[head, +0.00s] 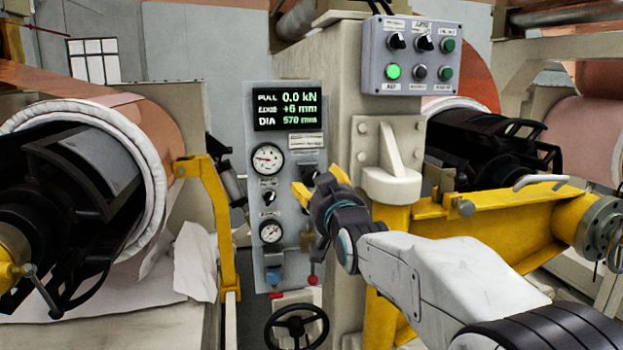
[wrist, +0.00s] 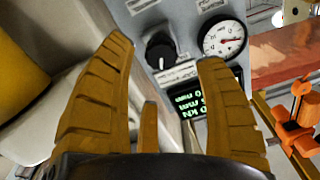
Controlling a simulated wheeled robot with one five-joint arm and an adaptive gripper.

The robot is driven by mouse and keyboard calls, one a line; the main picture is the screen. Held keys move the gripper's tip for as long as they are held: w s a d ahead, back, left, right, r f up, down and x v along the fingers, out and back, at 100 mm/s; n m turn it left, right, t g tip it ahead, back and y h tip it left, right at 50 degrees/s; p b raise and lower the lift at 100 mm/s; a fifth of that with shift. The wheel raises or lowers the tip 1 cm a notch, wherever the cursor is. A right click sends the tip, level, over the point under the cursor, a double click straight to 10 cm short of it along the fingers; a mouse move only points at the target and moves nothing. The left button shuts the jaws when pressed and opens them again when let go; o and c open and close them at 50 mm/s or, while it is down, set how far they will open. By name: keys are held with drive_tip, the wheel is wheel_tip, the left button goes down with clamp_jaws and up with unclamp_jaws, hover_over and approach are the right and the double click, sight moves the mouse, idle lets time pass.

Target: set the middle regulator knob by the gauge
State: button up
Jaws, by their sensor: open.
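My gripper (head: 320,183) is open and empty in front of the right side of the grey regulator panel (head: 254,113). In the wrist view a black knob (wrist: 160,50) with a pale pointer mark shows between the open yellow fingers, apart from them. A round white gauge (wrist: 223,38) is beside it. In the head view this appears to be the dark knob (head: 309,172) right of the upper gauge (head: 267,159), partly hidden by my gripper. A smaller black knob (head: 269,198) sits between the upper and lower gauges (head: 271,231). I cannot tell which knob is the middle one.
A display (head: 287,110) reads pull 0.0 kN, edge +6 mm, diameter 570 mm. A blue handle (head: 273,275) and a red one (head: 312,280) are low on the panel. A grey button box (head: 422,60) is above right. A yellow bracket (head: 208,200) stands left, a handwheel (head: 297,326) below.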

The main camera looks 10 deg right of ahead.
sight(311, 179)
drive_tip(key=shift+w+n+p, duration=0.25)
drive_tip(key=shift+w+n, duration=0.7)
drive_tip(key=shift+w, duration=0.9)
drive_tip(key=shift+w+n+p, duration=0.2)
drive_tip(key=shift+w+n, duration=0.75)
drive_tip(key=shift+w, duration=0.85)
drive_tip(key=c, duration=1.2)
